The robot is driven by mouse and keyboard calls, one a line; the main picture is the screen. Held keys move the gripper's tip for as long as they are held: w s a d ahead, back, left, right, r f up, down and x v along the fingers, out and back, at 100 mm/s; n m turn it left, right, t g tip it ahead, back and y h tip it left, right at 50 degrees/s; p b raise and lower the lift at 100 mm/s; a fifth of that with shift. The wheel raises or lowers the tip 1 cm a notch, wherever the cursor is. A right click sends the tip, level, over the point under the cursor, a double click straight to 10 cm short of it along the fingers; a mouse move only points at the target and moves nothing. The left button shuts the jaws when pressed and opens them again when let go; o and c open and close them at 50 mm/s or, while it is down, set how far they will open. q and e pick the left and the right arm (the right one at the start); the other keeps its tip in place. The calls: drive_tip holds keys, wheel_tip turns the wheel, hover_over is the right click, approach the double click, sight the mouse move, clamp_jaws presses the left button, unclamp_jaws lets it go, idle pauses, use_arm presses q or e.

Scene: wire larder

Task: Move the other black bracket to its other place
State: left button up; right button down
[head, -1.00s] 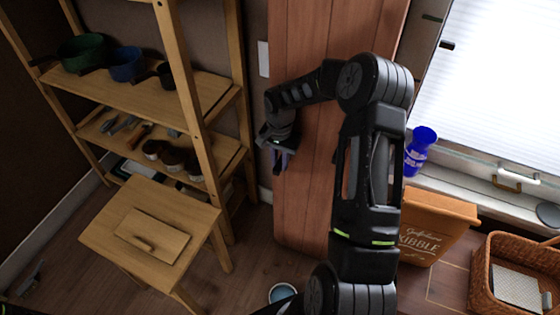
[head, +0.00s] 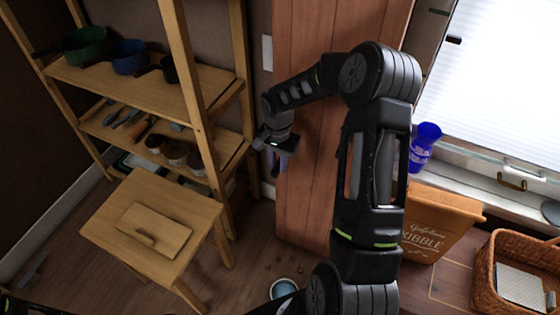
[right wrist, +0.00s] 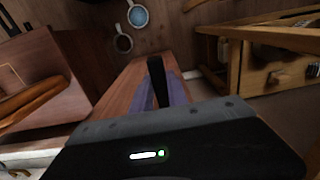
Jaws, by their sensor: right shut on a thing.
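My right gripper (head: 278,158) is in front of the reddish-brown wooden panel, to the right of the wooden shelf rack. In the right wrist view, its purple fingers (right wrist: 160,92) are shut on a narrow black piece (right wrist: 157,78), which looks like the black bracket. The piece sticks out beyond the fingertips, and its lower part is hidden between them. In the head view it is too small and dark to make out. A small black piece (head: 454,40) shows at the window's left edge; I cannot tell whether it is a bracket. My left gripper is not in view.
The wooden rack (head: 190,95) holds pots, tools and jars. A wooden stool (head: 100,225) stands before it. The reddish-brown panel (head: 310,190) is behind my right arm. A blue cup (head: 425,146), a kibble box (head: 440,215) and a wicker basket (head: 487,275) are at the right. A bowl (head: 284,289) is on the floor.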

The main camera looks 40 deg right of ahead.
sight(274, 173)
drive_tip(key=shift+a, duration=0.1)
idle(0.3)
drive_tip(key=shift+s+a+b, duration=0.2)
drive_tip(key=shift+s+a, duration=0.15)
drive_tip(key=shift+a, duration=0.3)
drive_tip(key=shift+s+a+b, duration=0.2)
drive_tip(key=shift+s+a, duration=0.15)
drive_tip(key=shift+a, duration=0.25)
wheel_tip(274, 173, up, 14)
drive_tip(key=p, duration=0.4)
drive_tip(key=shift+s+a+p, duration=0.25)
drive_tip(key=shift+a+p, duration=0.05)
drive_tip(key=shift+a, duration=0.15)
drive_tip(key=shift+d, duration=0.1)
